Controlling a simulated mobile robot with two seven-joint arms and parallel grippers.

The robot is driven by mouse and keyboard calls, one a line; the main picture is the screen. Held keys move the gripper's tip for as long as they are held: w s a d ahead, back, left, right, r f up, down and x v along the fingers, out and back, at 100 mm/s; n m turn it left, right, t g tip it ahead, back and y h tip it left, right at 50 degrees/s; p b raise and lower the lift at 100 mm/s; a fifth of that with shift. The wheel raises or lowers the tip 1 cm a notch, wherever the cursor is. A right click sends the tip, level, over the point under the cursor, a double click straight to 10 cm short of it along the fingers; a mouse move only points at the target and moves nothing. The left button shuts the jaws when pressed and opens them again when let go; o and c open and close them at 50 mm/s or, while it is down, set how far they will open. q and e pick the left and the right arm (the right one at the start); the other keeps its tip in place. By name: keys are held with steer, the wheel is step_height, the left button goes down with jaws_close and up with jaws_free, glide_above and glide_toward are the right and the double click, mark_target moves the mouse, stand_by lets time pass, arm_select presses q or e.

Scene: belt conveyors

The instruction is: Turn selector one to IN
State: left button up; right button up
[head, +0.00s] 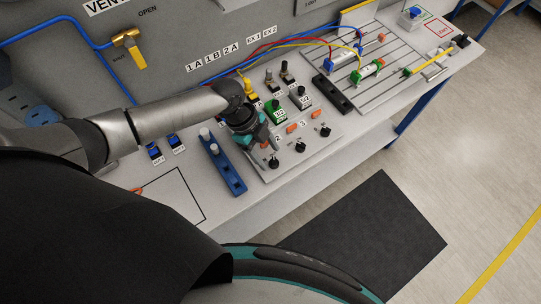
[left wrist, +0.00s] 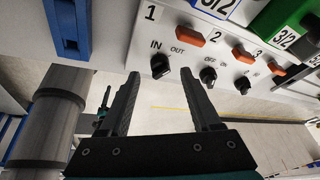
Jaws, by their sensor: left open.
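Selector one is a black knob (left wrist: 160,66) on the light grey panel, with the printed number 1 above it and the labels IN to its left and OUT to its right. It also shows in the head view (head: 273,162) at the panel's near left corner. Which label the knob points to, I cannot tell surely. My left gripper (left wrist: 160,78) is open, its dark fingers apart on either side of selector one in the picture, with nothing held between them. In the head view the left gripper (head: 257,140) is over the panel's left part. My right gripper is not in view.
Two similar black knobs (left wrist: 208,75) (left wrist: 243,85) stand to the right of selector one, with orange parts (left wrist: 190,36) above the row. A green 3/2 block (head: 277,112) stands behind. A blue rail (head: 222,165) lies left of the panel. The floor in front is free.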

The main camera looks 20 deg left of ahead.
mark_target(274, 163)
arm_select(q)
steer(key=shift+x, duration=1.3)
jaws_close()
